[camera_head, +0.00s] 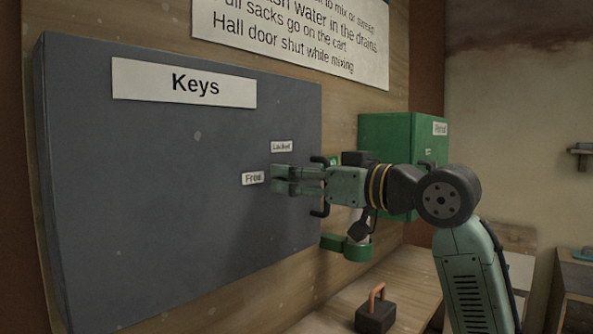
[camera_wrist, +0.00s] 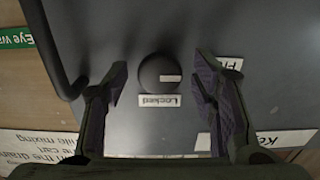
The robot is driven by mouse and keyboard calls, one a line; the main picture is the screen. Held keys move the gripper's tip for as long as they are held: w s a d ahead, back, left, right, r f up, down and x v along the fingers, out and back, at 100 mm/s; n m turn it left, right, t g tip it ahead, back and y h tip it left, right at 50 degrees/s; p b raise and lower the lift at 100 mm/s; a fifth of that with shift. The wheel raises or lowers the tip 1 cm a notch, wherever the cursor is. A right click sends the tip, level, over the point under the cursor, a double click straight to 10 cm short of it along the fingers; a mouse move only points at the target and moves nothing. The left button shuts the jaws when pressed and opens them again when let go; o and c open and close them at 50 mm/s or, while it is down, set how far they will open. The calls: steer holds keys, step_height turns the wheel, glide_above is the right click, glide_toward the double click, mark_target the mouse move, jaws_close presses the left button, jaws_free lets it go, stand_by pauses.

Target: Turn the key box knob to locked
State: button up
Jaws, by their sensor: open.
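The grey key box (camera_head: 150,200) is shut and carries a "Keys" sign (camera_head: 184,83). Its round dark knob (camera_wrist: 158,76) shows in the wrist view; its white mark points right, toward the "Free" label (camera_wrist: 230,65). The "Locked" label (camera_wrist: 158,100) is just below the knob there. In the head view the "Locked" label (camera_head: 281,146) and the "Free" label (camera_head: 253,178) are visible, but my gripper (camera_head: 275,180) hides the knob. In the wrist view my gripper (camera_wrist: 161,74) is open, one finger each side of the knob, with gaps on both sides.
A black bar handle (camera_wrist: 57,50) stands out from the box near my left finger in the wrist view. A green box (camera_head: 385,135) hangs to the right. A black object with an orange handle (camera_head: 376,315) stands on the wooden bench (camera_head: 318,322). A notice (camera_head: 295,35) hangs above.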

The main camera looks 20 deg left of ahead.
steer(key=shift+w+a, duration=0.1)
steer(key=shift+a, duration=0.2)
steer(key=shift+c, duration=0.5)
jaws_close()
